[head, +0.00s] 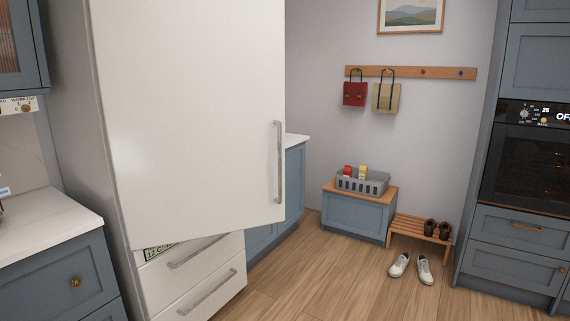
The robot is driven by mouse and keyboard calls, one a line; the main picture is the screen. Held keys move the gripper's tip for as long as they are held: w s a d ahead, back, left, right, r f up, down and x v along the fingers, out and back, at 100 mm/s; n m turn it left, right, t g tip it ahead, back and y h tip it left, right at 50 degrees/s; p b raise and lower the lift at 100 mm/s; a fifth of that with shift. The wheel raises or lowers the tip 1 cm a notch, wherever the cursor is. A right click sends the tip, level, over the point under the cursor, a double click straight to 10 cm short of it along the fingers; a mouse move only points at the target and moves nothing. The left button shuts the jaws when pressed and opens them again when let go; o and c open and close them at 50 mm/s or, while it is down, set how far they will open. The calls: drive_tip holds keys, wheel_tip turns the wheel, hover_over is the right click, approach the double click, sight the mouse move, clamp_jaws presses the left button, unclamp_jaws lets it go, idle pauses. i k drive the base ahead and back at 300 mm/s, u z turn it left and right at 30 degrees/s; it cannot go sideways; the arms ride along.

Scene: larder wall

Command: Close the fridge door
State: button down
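The white fridge door (190,110) fills the left middle of the head view. It stands a little open: its lower right corner swings out past the freezer drawers below, and a gap with a green-and-white label (158,251) shows under its lower edge. A vertical grey bar handle (279,162) is on the door's right edge. The fridge body (75,120) shows its side left of the door. The inside of the fridge is hidden behind the door. My gripper is not in view.
Two freezer drawers (205,290) below look shut. A blue counter (290,185) stands behind the door's right edge. A blue chest with a grey basket (372,187), a wooden shoe rack (405,232) and white shoes (424,270) are right. The wooden floor (330,285) ahead is clear.

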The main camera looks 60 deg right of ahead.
sight(192, 94)
drive_tip(key=z, duration=1.75)
drive_tip(key=i, duration=1.45)
drive_tip(key=u, duration=1.65)
